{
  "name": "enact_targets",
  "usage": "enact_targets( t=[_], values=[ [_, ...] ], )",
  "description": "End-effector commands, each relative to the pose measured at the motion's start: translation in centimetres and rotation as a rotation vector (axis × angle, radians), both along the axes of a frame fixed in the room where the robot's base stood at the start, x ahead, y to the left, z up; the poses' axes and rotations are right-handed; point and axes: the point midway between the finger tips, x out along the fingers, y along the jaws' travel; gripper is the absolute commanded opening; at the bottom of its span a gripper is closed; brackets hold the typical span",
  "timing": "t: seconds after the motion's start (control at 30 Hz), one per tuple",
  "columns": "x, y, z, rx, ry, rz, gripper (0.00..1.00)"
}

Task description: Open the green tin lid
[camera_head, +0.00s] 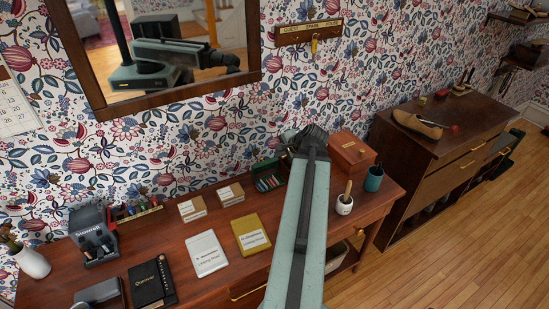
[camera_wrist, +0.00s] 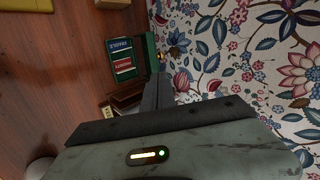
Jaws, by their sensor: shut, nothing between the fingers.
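The green tin (camera_head: 268,183) stands on the brown table, toward the wall. In the head view my arm hides the gripper's tips.
A brown wooden box (camera_head: 350,152), a teal cup (camera_head: 374,179) and a white pot (camera_head: 344,205) stand right of my arm. Card stacks (camera_head: 192,209), a white book (camera_head: 207,254) and a yellow book (camera_head: 251,234) lie to the left. A mirror (camera_head: 90,72) hangs above.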

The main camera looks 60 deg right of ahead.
Motion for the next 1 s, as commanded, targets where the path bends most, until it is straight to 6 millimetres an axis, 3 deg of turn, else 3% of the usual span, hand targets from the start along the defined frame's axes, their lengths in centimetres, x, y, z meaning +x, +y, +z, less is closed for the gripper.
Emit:
enact_targets(
  t=[0.1, 0.4, 0.63, 1.0],
  values=[
    [1.8, -0.7, -2.7, 0.0, 0.001, 0.002, 0.0],
    [6.1, -2.1, -7.3, 0.0, 0.001, 0.001, 0.0],
    [8.4, -2.9, -8.4, 0.0, 0.001, 0.0, 0.0],
    [8.8, -2.7, -8.6, 0.003, 0.004, 0.004, 0.0]
  ],
)
